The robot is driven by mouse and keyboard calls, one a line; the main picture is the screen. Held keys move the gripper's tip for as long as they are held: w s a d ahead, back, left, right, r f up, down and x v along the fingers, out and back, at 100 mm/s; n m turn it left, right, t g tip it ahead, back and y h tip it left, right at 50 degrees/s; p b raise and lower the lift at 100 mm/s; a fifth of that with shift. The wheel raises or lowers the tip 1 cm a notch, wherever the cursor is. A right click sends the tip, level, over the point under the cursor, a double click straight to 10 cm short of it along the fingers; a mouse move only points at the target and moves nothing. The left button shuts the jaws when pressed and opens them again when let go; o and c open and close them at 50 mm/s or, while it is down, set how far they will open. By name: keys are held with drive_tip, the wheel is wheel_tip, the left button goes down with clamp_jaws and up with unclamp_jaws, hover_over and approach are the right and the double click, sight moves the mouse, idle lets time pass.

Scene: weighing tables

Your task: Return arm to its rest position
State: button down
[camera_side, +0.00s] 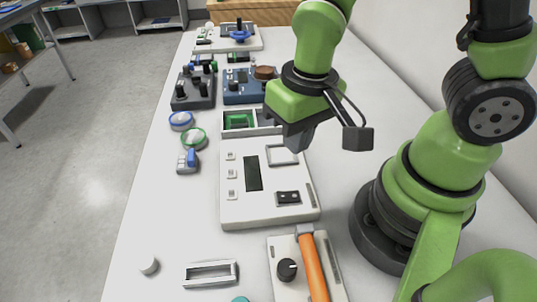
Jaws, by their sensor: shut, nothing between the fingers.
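My green arm comes down from the top of the picture over the right part of the white table (155,220). My gripper (298,138) points downward with its dark fingers shut and empty. It hangs over the back right part of a white panel device (237,205) with a dark display. A gap between fingers and device cannot be judged exactly from this one view. A dark bracketed block on my wrist sticks out to the right of the fingers.
An orange-handled device (313,268) and a white frame (210,273) are at the front. Blue (181,121) and green (193,138) rings lie left of a tray (239,122). Control boxes (193,90) stand farther back. The table's left strip is mostly clear; a wall borders the right.

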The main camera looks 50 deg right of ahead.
drive_tip(key=s+d+r+t, duration=0.2)
drive_tip(key=r+t, duration=0.1)
drive_tip(key=r, duration=0.5)
drive_tip(key=s+d+r+t+y, duration=0.1)
drive_tip(key=s+d+r+t, duration=0.1)
drive_tip(key=r, duration=0.7)
drive_tip(key=shift+s+m+t+y, duration=0.3)
drive_tip(key=shift+m+t, duration=0.1)
drive_tip(key=shift+t, duration=0.2)
drive_tip(key=shift+r, duration=0.1)
